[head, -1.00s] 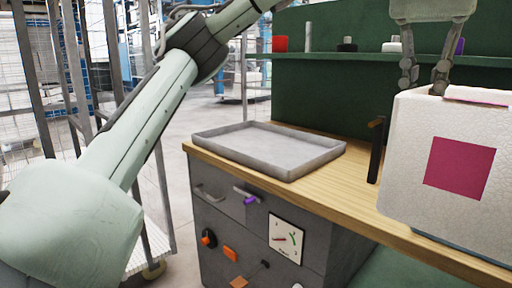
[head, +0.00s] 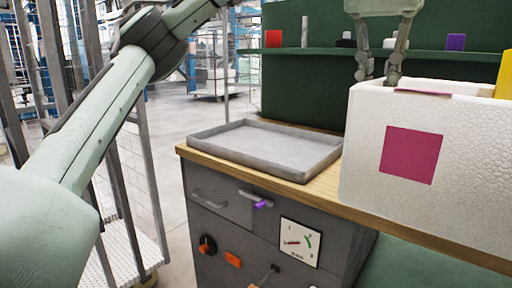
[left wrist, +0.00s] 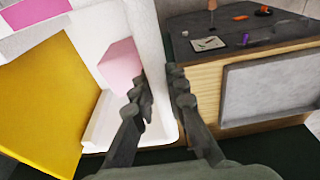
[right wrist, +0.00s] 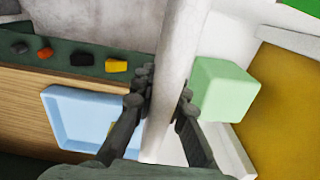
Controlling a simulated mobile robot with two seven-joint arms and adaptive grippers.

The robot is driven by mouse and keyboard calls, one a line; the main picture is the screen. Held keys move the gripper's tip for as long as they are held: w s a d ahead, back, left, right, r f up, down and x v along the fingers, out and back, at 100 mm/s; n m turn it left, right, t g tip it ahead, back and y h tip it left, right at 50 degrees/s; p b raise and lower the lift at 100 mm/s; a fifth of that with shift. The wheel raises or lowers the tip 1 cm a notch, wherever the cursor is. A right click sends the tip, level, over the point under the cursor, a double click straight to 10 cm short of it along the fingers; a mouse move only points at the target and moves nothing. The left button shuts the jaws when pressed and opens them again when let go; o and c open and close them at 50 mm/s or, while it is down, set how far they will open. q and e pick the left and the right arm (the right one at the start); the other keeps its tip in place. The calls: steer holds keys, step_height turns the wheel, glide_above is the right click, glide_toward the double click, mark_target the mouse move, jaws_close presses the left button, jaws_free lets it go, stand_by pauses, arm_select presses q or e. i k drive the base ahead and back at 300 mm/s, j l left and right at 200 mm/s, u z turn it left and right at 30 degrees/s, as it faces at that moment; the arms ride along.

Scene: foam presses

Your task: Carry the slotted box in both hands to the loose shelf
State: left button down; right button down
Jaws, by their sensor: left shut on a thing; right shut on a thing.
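The slotted box (head: 460,165) is white and foam-like, with a magenta square on its front, at the right of the head view. My left gripper (head: 378,78) is shut on its left wall; the left wrist view shows this wall (left wrist: 148,45) between the fingers. A pink block (left wrist: 121,66) and a yellow panel (left wrist: 45,100) show inside. My right gripper (right wrist: 165,95) is shut on another box wall (right wrist: 176,50); a green block (right wrist: 222,90) is on the inner side. I cannot tell which surface is the loose shelf. The box's underside is hidden.
A grey tray (head: 208,142) lies on the wooden bench top (head: 325,192), left of the box. A green ledge (head: 425,60) behind holds several small things. A pale blue tray (right wrist: 62,100) shows beside the box. A mesh rack (head: 130,180) stands at the left.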

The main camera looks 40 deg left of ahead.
mark_target(267, 146)
steer(key=k+j, duration=0.15)
steer(key=j, duration=0.25)
steer(key=k+j, duration=0.1)
steer(key=j, duration=0.35)
steer(key=k+j, duration=0.15)
steer(key=j, duration=0.25)
steer(key=k+j, duration=0.15)
steer(key=j, duration=0.25)
steer(key=k+j, duration=0.1)
steer(key=j, duration=0.35)
steer(key=k+j, duration=0.15)
steer(key=j, duration=0.25)
steer(key=k+j, duration=0.15)
steer(key=j, duration=0.25)
